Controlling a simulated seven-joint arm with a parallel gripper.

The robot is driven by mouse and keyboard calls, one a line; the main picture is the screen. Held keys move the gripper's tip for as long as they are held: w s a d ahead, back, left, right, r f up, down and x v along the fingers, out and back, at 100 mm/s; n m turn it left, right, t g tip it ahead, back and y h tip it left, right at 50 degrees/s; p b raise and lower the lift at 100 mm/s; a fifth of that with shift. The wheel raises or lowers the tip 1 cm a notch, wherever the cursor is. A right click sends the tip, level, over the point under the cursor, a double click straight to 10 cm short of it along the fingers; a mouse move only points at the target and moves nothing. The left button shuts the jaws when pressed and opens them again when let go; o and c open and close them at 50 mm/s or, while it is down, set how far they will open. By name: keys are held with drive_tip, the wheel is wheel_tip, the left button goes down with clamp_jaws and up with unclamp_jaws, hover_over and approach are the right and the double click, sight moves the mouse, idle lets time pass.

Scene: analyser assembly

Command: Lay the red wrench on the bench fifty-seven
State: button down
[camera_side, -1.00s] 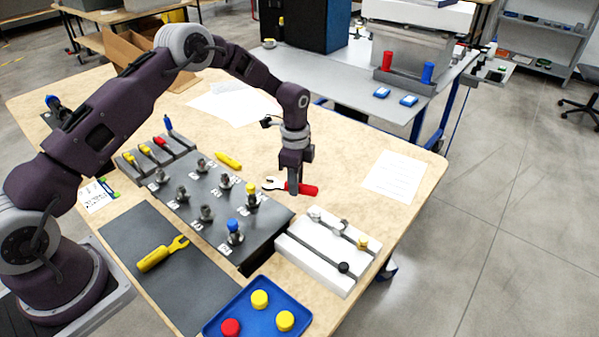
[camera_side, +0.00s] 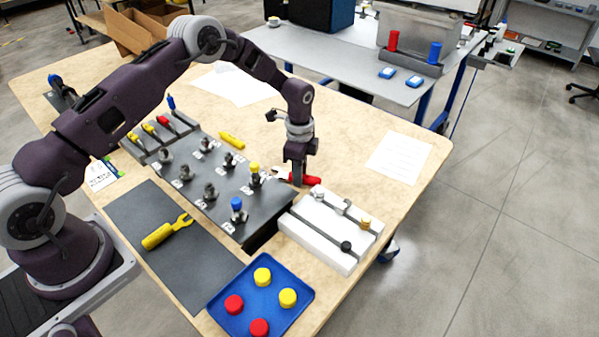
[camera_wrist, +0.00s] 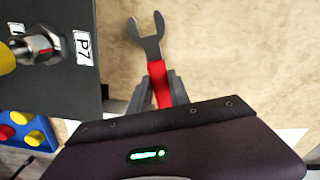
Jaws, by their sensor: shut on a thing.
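The red wrench has a red handle (camera_side: 312,180) and a silver open-ended head (camera_wrist: 147,40). My gripper (camera_side: 297,183) is shut on its handle, and the handle shows between the fingers in the wrist view (camera_wrist: 158,90). The wrench lies roughly level at or just above the wooden bench top (camera_side: 375,205); I cannot tell if it touches. It is between the dark post panel and the white slotted block. In the wrist view the head points away from my gripper over bare bench (camera_wrist: 230,50).
The dark panel with several posts (camera_side: 200,195) stands left of the wrench. The white slotted block (camera_side: 318,240) is close in front. A white paper sheet (camera_side: 400,157) lies to the right. A yellow wrench (camera_side: 165,232) lies on a grey mat. A blue tray (camera_side: 240,320) holds coloured caps.

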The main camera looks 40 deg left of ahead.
drive_tip(key=shift+f, duration=0.35)
drive_tip(key=c, duration=1.1)
unclamp_jaws()
drive_tip(key=shift+c, duration=0.2)
wheel_tip(320, 180, up, 8)
drive_tip(key=shift+f, duration=0.1)
drive_tip(key=s+r+n+t, duration=0.1)
drive_tip(key=s+r+n, duration=0.1)
drive_tip(key=s+r, duration=0.35)
drive_tip(key=s+r+n+t, duration=0.1)
drive_tip(key=s+r, duration=0.1)
drive_tip(key=r, duration=0.7)
drive_tip(key=s+r+n, duration=0.2)
drive_tip(key=s+r, duration=0.1)
drive_tip(key=r, duration=0.4)
drive_tip(key=s+r+n+t, duration=0.1)
drive_tip(key=s+r+n, duration=0.15)
drive_tip(key=s, duration=0.35)
drive_tip(key=s+r+n+t, duration=0.1)
drive_tip(key=s+r, duration=0.3)
drive_tip(key=s, duration=0.1)
drive_tip(key=s+d+f+n+t, duration=0.1)
drive_tip(key=s+n, duration=0.4)
drive_tip(key=s, duration=0.9)
drive_tip(key=shift+s+d+f+t, duration=0.15)
drive_tip(key=shift+s+d+t, duration=0.05)
drive_tip(key=shift+d+t, duration=0.1)
